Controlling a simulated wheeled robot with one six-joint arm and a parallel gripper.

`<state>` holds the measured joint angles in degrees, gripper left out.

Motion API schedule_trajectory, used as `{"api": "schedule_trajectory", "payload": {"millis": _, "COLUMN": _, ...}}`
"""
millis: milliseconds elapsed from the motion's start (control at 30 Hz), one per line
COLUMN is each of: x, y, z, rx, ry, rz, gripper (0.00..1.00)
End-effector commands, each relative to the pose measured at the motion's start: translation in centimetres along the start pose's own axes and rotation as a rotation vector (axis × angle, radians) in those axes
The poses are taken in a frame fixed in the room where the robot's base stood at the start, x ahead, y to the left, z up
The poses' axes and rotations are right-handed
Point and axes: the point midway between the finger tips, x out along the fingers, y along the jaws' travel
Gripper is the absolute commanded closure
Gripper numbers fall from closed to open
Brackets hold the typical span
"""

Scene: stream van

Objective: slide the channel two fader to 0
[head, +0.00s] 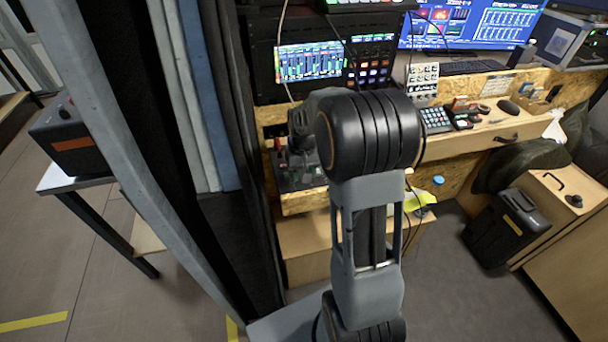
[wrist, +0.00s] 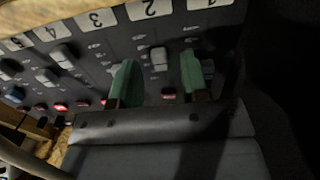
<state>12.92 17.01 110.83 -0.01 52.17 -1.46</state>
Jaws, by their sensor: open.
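The fader panel (head: 299,178) sits on the desk ledge in the head view, partly covered by my arm. In the wrist view the dark panel (wrist: 225,38) carries white number labels along its top edge. The channel two label (wrist: 149,8) is at the upper middle. Below it is a light grey fader cap (wrist: 158,56), taken to be the channel two fader. My gripper (wrist: 159,76) is open, with one green-padded finger to each side of that cap and visible gaps between. The fader's scale marks are too small to read. In the head view my fingertips cannot be made out.
Other fader caps, such as one under label 4 (wrist: 62,56), and red buttons (wrist: 62,106) lie left of my fingers. A screen unit (head: 310,62) stands behind the panel. A dark curtain edge (head: 235,110) is close on the left. A keypad (head: 435,119) lies right.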

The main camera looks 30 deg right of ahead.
Motion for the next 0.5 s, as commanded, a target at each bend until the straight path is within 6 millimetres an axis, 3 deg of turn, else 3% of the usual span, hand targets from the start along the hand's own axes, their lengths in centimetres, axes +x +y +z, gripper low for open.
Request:
{"api": "schedule_trajectory", "payload": {"millis": 467, "x": 0.92, "y": -0.01, "z": 0.01, "rx": 0.000, "ry": 0.000, "rz": 0.000, "gripper": 0.58}}
{"api": "schedule_trajectory", "payload": {"millis": 500, "x": 0.92, "y": -0.01, "z": 0.01, "rx": 0.000, "ry": 0.000, "rz": 0.000, "gripper": 0.62}}
